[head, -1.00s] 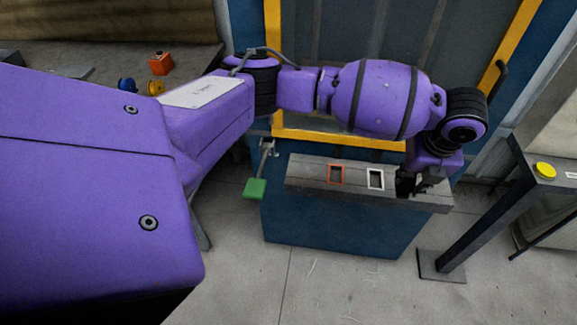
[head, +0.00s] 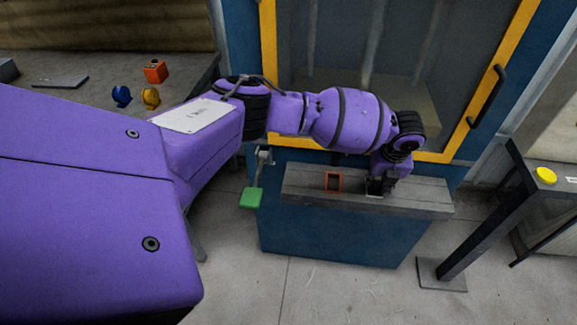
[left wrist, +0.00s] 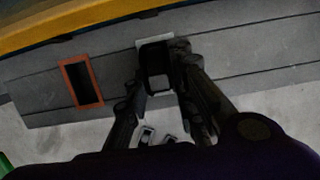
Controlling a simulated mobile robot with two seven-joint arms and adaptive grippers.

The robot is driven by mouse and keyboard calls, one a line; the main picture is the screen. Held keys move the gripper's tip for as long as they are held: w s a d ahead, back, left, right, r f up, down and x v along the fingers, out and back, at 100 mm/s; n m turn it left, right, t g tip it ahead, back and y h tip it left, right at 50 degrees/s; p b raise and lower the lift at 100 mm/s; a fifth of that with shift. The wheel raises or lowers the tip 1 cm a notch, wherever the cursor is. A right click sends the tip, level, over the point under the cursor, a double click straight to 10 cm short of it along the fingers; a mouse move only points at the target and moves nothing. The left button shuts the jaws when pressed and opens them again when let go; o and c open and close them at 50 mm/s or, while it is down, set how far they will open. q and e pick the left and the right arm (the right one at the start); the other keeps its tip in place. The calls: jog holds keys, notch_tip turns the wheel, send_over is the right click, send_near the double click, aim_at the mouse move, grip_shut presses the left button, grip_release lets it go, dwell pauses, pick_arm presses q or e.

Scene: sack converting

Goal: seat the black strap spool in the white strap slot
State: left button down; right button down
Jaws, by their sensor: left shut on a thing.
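My left gripper (head: 376,187) is over the right part of the grey ledge, at the white strap slot. In the left wrist view its fingers (left wrist: 160,88) are shut on the black strap spool (left wrist: 155,58). The white strap slot (left wrist: 146,43) shows only as a pale rim at the spool's far edge; the spool and fingers cover the rest. The spool overlaps the slot in this view, but I cannot tell how deep it sits or whether it touches. In the head view the gripper hides the spool and most of the slot. My right gripper is not in view.
An orange-framed slot (head: 328,182) lies left of the gripper on the grey ledge (head: 425,199). A green paddle (head: 250,198) hangs at the ledge's left. Blue (head: 121,96), yellow (head: 150,98) and orange (head: 155,71) parts stand on the left bench. A post with a yellow button (head: 546,175) stands right.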

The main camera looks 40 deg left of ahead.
pick_arm(q)
jog(key=shift+f, duration=0.15)
jog(key=c, duration=1.5)
grip_release()
